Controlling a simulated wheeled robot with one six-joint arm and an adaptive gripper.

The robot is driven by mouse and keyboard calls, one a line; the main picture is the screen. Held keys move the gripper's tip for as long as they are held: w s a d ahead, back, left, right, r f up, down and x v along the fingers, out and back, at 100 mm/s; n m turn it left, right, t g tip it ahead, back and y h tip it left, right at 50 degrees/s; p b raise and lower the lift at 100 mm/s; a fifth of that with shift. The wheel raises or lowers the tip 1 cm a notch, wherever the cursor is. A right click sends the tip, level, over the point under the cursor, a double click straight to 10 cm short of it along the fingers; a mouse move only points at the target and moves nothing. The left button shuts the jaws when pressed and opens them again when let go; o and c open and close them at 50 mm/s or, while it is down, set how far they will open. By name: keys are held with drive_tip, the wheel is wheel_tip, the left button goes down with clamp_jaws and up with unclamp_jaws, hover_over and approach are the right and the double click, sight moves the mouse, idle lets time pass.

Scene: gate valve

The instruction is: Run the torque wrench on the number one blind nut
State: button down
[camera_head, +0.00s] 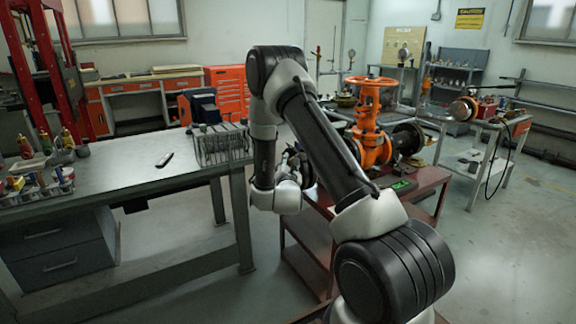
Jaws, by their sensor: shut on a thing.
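The orange gate valve (370,135) stands upright on the dark red cart (432,178), with its handwheel on top. A dark flanged pipe end (408,138) shows on its right side. The valve's left side is partly behind my arm, and I cannot make out the number one blind nut. My gripper (298,160) is at the left of the valve, mostly hidden behind my own arm. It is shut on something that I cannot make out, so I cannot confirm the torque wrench. A small dark device with a green screen (402,185) lies on the cart top.
A side table (480,122) with a hose stands at the right. Orange cabinets (228,90) line the back. Floor is clear at the right.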

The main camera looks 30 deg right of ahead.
drive_tip(key=shift+d+r, duration=0.1)
drive_tip(key=shift+r, duration=0.05)
drive_tip(key=shift+d, duration=1.9)
drive_tip(key=shift+w+d, duration=0.1)
drive_tip(key=shift+d, duration=2.4)
idle(3.5)
